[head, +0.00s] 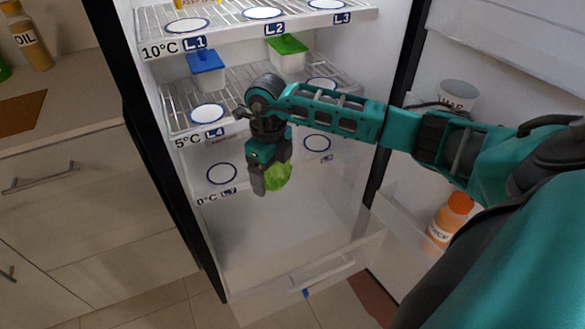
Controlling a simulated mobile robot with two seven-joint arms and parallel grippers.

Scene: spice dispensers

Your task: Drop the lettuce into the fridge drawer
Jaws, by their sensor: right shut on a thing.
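My right gripper (263,187) is shut on the lettuce (277,177), a light green, rounded thing partly hidden behind the fingers. It holds the lettuce in the air in front of the fridge's lower shelf, over the drawer. The fridge drawer (325,277) is pulled out at the bottom of the fridge, with a pale handle at its front. The part of its inside that shows looks empty. My left gripper is not in view.
Shelves above carry a blue-lidded box (206,68) and a green-lidded box (288,54). The open door at right holds a jar (458,95) and an orange-capped bottle (451,219). A counter with an oil bottle (27,36) stands at left.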

